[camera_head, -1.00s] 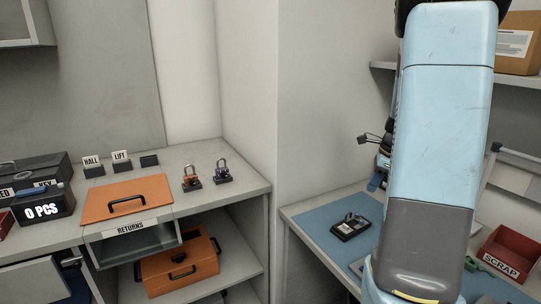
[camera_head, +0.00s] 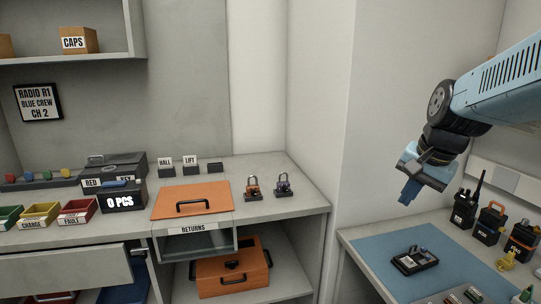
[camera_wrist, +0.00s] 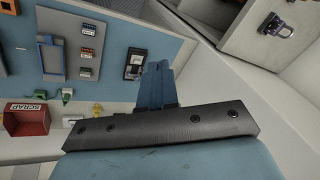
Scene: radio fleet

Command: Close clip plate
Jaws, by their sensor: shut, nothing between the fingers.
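A flat black device with a light panel (camera_head: 414,260) lies on the blue mat (camera_head: 372,243) of the right-hand bench. It also shows in the wrist view (camera_wrist: 134,66), just left of my fingers. I cannot tell which part of it is the clip plate or whether that is open. My gripper (camera_head: 409,193) is in the air above the mat's back edge, apart from the device, pointing down. Its blue fingers show in the wrist view (camera_wrist: 158,78), shut together with nothing between them.
Several upright radios, one an orange-topped radio (camera_head: 490,222), stand along the right side of the bench. A red SCRAP bin (camera_wrist: 27,118) shows in the wrist view. A wall corner separates the bench from the left counter, with two padlocks (camera_head: 252,188) and an orange lid (camera_head: 192,198).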

